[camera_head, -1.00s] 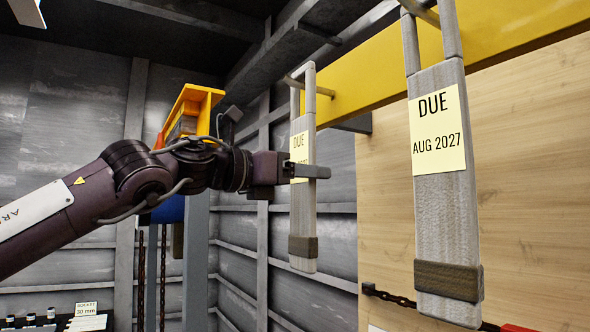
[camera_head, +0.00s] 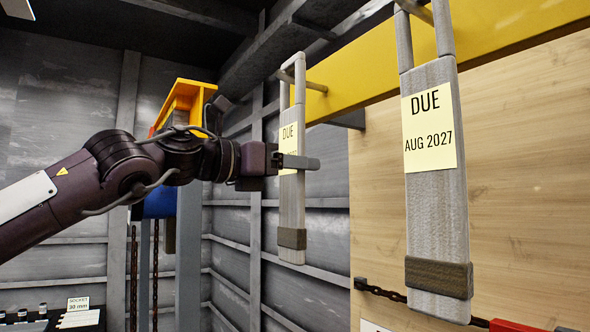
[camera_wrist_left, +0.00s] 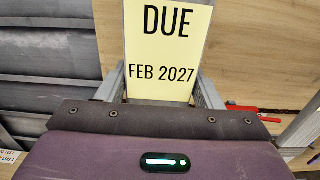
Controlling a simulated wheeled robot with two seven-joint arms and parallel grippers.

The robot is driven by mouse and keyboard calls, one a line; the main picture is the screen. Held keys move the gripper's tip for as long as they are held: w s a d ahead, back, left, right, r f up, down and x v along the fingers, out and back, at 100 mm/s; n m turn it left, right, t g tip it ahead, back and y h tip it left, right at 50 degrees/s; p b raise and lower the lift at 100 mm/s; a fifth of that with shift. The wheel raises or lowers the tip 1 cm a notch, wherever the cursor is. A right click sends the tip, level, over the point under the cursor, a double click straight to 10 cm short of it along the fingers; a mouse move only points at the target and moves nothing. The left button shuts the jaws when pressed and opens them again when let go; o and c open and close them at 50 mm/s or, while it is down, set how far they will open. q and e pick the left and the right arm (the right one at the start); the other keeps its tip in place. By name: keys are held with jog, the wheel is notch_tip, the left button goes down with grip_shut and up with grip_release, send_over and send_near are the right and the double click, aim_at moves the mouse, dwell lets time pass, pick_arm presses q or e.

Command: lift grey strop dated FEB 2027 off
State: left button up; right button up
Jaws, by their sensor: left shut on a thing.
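My right gripper is not in view.
A second grey strop (camera_head: 435,210), tagged AUG 2027, hangs nearer at the right. A yellow beam (camera_head: 385,70) carries the pegs before a wooden board (camera_head: 520,150). A dark chain (camera_head: 385,293) runs low on the board. An orange bracket (camera_head: 188,100) stands behind my left arm.

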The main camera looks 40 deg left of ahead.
pick_arm(q)
jog(key=shift+s, duration=0.1)
jog(key=shift+b+v, duration=0.95)
jog(key=shift+v, duration=1.15)
jog(key=b+v, duration=0.3)
jog(key=v, duration=0.5)
dwell(0.3)
